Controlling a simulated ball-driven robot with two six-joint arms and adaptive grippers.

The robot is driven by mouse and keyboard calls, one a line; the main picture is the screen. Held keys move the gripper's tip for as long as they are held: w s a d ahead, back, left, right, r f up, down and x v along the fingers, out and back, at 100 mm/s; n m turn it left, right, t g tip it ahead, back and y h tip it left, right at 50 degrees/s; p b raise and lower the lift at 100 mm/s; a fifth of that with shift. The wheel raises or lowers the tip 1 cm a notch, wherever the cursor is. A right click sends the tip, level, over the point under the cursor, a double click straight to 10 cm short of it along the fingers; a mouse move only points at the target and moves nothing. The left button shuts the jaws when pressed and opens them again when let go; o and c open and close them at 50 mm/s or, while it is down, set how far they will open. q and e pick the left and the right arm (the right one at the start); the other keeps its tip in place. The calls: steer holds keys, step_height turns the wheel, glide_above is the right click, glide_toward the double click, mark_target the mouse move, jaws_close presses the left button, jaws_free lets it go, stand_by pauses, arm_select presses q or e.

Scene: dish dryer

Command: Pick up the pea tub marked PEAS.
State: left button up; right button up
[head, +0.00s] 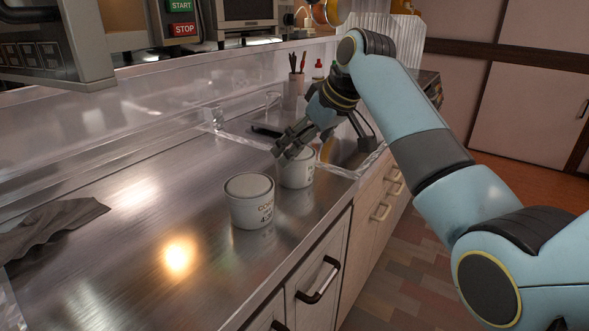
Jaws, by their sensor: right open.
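Two white tubs with lids stand upright on the steel counter. The near tub (249,203) has dark lettering that seems to begin with "CO". The far tub (298,173) stands behind it and to the right, close to the counter's front edge. Its marking is too small to read, so I cannot tell if it says PEAS. My right gripper (285,150) reaches in from the right, with its open fingers at the far tub's upper left. They partly hide its top. I cannot tell whether they touch it. My left gripper is out of view.
A grey cloth (50,228) lies on the counter at the left. A sink (345,150) lies beyond the far tub. A utensil holder (296,82) stands at the back.

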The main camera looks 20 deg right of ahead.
steer(key=b+x, duration=0.1)
steer(key=x, duration=0.4)
steer(key=shift+w+f, duration=0.2)
steer(key=shift+f, duration=0.05)
steer(key=c, duration=1.2)
steer(key=shift+r, duration=0.1)
